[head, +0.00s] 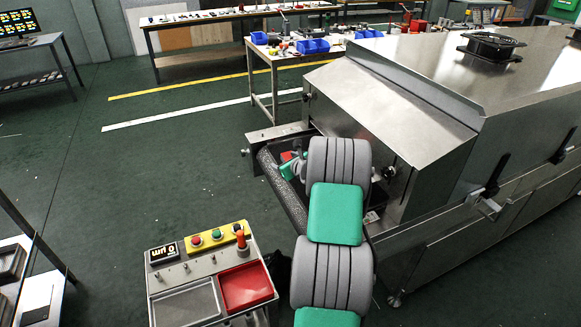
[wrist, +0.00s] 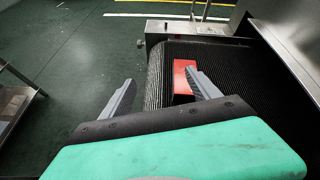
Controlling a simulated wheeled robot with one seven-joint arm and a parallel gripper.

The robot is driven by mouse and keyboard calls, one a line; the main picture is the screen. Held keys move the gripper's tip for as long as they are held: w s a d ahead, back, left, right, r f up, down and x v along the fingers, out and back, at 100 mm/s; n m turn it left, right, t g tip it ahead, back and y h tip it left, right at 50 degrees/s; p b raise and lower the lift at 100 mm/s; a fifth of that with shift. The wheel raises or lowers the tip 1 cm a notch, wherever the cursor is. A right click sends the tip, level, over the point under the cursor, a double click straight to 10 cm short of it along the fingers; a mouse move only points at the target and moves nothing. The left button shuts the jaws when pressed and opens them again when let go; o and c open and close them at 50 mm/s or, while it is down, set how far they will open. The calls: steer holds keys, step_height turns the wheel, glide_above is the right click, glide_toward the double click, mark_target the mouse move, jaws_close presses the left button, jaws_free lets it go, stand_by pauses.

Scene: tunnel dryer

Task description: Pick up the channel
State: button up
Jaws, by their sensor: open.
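A red block-like piece (wrist: 181,78), which I take to be the channel, lies on the dark mesh belt (wrist: 215,58) near its left edge. Part of it is hidden behind my right finger. In the head view only a bit of red (head: 286,156) shows beside my gripper. My gripper (wrist: 160,80) is open and empty, with its fingers pointing towards the belt. The right finger overlaps the red piece in the picture; the left finger is out past the belt's left edge. I cannot tell whether any finger touches it. My gripper also shows in the head view (head: 293,168), largely hidden by my arm.
The steel dryer housing (head: 400,105) rises right of the belt. A control panel (head: 205,270) with buttons and a red tray (head: 246,286) stands front left of the belt. A bench with blue bins (head: 312,46) is behind.

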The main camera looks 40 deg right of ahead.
steer(key=d+f+m, duration=0.1)
steer(key=d+m, duration=0.1)
steer(key=d, duration=0.1)
steer(key=s+d+f+m+h, duration=0.1)
steer(key=shift+s+d+f+m+t, duration=0.1)
steer(key=shift+d+f+m+t, duration=0.2)
steer(key=shift+f+t, duration=0.1)
steer(key=p+x, duration=0.1)
steer(key=x, duration=0.6)
steer(key=shift+d+f, duration=0.1)
steer(key=shift+d, duration=0.1)
steer(key=shift+c, duration=0.3)
jaws_close()
